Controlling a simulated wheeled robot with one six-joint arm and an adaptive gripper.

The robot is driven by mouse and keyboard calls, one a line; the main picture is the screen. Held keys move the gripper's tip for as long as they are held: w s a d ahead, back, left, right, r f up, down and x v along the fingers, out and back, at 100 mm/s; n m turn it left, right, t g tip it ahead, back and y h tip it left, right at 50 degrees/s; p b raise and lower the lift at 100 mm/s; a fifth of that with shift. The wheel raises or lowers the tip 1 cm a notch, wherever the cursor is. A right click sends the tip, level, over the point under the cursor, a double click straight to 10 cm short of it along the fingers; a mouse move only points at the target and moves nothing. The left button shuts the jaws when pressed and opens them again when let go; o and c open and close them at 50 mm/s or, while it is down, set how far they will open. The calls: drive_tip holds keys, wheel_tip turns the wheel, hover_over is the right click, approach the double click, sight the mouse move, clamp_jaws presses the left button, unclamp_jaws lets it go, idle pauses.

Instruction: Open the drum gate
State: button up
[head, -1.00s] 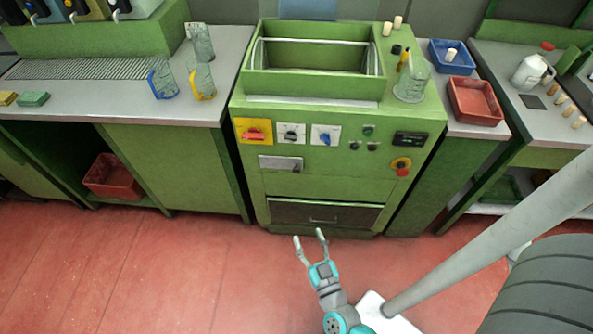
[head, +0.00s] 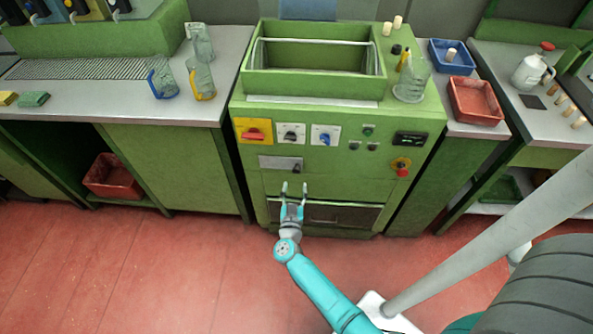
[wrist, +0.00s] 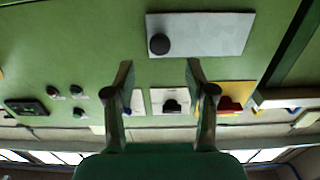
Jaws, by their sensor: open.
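The green machine (head: 350,185) has an open trough with a metal-railed drum space (head: 312,55) on top. A pale plate with a black knob (head: 296,168) is on its front. Which part is the drum gate is not labelled legibly. In the upside-down wrist view, the plate (wrist: 215,30) and its round black knob (wrist: 159,44) show just beyond the fingertips. My gripper (head: 295,187) is open and empty, in front of the machine just below the knob in the head view. In the wrist view, the fingers (wrist: 159,75) stand apart, roughly in line with the knob.
A red switch (head: 253,135), a black dial (head: 291,134), a blue dial (head: 325,135) and a red stop button (head: 402,172) are on the front panel. A dark drawer (head: 340,214) lies below. Red floor in front is clear.

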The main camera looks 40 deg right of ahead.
sight(296, 172)
drive_tip(key=x, duration=0.8)
drive_tip(key=shift+w+d, duration=0.1)
drive_tip(key=shift+w, duration=0.05)
drive_tip(key=shift+c, duration=0.2)
clamp_jaws()
